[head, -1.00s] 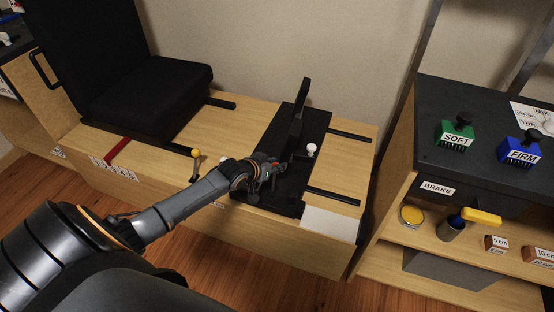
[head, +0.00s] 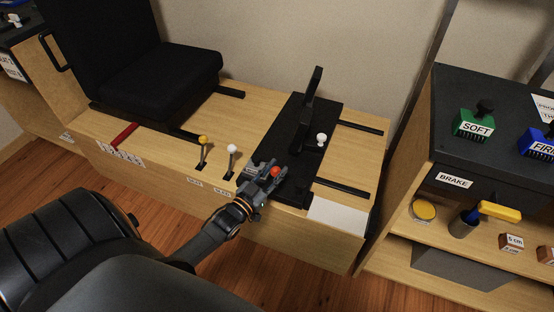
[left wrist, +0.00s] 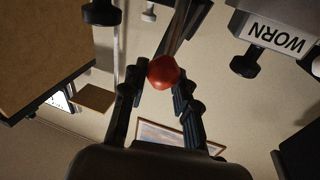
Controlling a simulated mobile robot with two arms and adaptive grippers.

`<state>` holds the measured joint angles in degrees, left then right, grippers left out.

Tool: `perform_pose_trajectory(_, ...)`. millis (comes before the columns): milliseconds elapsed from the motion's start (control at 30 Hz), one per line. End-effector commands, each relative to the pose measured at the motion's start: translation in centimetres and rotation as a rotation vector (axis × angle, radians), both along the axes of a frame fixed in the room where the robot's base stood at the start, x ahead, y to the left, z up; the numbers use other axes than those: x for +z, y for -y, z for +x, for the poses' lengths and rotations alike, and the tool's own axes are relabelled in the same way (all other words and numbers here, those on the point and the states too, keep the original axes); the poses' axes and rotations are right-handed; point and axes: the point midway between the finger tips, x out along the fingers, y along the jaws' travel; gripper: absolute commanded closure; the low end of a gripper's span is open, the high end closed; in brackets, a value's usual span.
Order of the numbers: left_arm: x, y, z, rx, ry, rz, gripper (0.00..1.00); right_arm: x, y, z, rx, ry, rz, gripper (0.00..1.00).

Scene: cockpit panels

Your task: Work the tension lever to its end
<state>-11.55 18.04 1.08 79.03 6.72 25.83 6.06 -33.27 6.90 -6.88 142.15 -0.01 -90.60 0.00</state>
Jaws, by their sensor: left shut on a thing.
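A lever with a red knob (head: 275,171) stands at the front of the black plate on the wooden bench. My left gripper (head: 265,177) is at this knob, coming from the front with its fingers shut on it. In the left wrist view the red knob (left wrist: 163,71) sits between the fingertips, with a dark bar beyond it. Most of the lever below the knob is hidden. No readable label marks it as the tension lever. My right gripper is not in view.
A yellow-knobbed lever (head: 203,140) and a white-knobbed lever (head: 231,149) stand left of my gripper. A tall black upright (head: 312,95) and a white knob (head: 321,139) are behind it. The black seat (head: 165,75) is left; a shelf unit (head: 420,185) is right.

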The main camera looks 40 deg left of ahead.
Motion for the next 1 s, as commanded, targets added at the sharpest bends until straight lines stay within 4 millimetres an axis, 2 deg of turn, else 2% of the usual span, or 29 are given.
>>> perform_pose_trajectory(233,-0.67,0.26,-1.0,-0.001,-0.01,-0.004,1.0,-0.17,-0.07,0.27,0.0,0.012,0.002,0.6)
perform_pose_trajectory(767,-1.03,0.39,-1.26,-0.002,-0.018,-0.007,1.0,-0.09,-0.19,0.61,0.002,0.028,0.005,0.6)
perform_pose_trajectory(800,-1.05,0.4,-1.26,-0.002,-0.018,-0.007,0.62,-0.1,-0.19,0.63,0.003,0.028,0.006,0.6)
perform_pose_trajectory(900,-0.94,0.38,-1.2,-0.002,-0.016,-0.006,0.46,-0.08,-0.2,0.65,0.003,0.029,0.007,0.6)
perform_pose_trajectory(1000,-0.82,0.33,-1.14,-0.002,-0.013,-0.005,0.46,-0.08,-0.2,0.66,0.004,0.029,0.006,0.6)
